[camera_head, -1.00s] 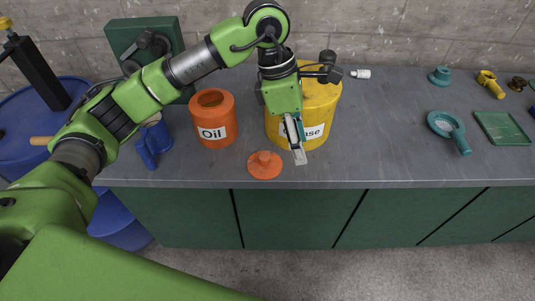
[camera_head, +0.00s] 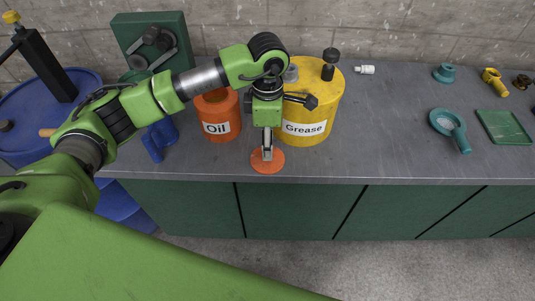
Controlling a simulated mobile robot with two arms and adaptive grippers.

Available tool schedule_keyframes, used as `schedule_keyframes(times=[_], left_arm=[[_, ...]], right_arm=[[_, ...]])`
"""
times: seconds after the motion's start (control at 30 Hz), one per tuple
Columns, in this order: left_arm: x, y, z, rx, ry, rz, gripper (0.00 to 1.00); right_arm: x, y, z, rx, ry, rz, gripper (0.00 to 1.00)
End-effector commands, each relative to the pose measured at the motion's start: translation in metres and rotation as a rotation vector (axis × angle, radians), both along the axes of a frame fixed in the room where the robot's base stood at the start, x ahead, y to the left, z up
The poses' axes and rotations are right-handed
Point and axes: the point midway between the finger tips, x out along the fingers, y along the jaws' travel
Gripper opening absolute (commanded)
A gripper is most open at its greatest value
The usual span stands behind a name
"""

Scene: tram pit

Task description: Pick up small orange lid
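The small orange lid (camera_head: 267,161) lies flat on the grey counter near its front edge, in front of the gap between the orange Oil can and the yellow Grease can. My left gripper (camera_head: 267,154) points down right over the lid, and its fingers hide the lid's knob. The fingers look close together from this angle, and I cannot tell whether they are shut on the knob. My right gripper is not in view.
The orange Oil can (camera_head: 221,127) and yellow Grease can (camera_head: 317,112) stand close behind. A blue object (camera_head: 158,138) is at left. A teal magnifier-like tool (camera_head: 449,125) and green tray (camera_head: 503,127) lie at right. The counter (camera_head: 375,135) between is clear.

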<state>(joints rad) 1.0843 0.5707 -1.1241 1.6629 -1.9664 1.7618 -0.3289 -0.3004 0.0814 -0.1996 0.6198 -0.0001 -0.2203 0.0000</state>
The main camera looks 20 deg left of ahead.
Motion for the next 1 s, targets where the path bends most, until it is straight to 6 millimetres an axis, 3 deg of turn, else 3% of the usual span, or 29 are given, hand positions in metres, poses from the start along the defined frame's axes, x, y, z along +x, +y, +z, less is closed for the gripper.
schedule_keyframes(times=[0.1, 0.23, 0.5, 0.53, 0.67, 0.7, 1.0], left_arm=[[0.0, 0.001, -0.014, 0.001, 0.005, 0.001, 0.41], [0.0, 0.001, -0.032, 0.0, 0.003, 0.001, 0.41], [0.001, 0.0, -0.038, -0.001, 0.0, -0.001, 0.41], [0.001, 0.0, -0.038, -0.001, 0.0, -0.001, 0.38], [0.001, 0.0, -0.037, -0.001, 0.0, 0.0, 0.04], [0.001, 0.0, -0.037, -0.001, 0.001, 0.0, 0.0], [0.001, 0.001, -0.037, -0.001, 0.0, 0.0, 0.0]], right_arm=[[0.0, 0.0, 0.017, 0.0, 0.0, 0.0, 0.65], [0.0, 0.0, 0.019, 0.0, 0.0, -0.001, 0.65], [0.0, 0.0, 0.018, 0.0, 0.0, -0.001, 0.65], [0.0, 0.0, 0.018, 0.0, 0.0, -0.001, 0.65], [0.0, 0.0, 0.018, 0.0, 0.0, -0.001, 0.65], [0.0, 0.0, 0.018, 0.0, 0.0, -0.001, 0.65], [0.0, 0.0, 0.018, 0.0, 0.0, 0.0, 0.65]])
